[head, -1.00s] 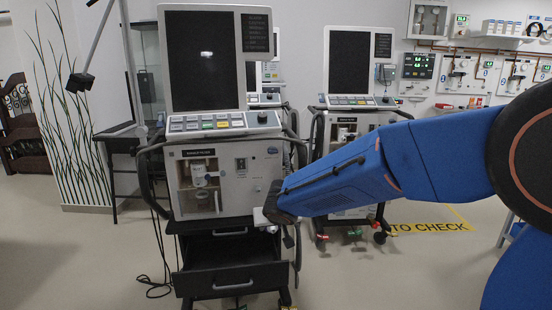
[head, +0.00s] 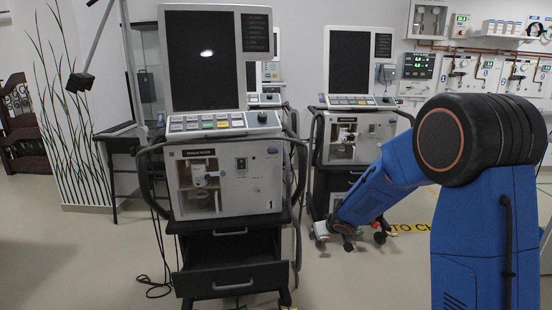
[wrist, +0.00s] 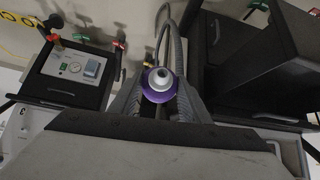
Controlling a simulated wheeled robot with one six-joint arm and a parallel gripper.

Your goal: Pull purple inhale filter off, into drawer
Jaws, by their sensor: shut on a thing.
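The purple filter (wrist: 159,92), with a white port on top, sits between the fingers of my gripper (wrist: 158,104) in the wrist view. The gripper is shut on it. In the head view my gripper (head: 322,232) is low, to the right of the near ventilator (head: 225,180) and its cart. The filter cannot be made out there. The black drawer (head: 260,277) of the near cart stands pulled out, left of and below my gripper. Its inside is mostly dark.
Grey hoses (wrist: 181,48) run close behind the filter; I cannot tell whether they touch it. A second ventilator (head: 352,140) stands behind my arm. Dark cart parts (wrist: 245,70) fill the right of the wrist view. The floor in front is clear.

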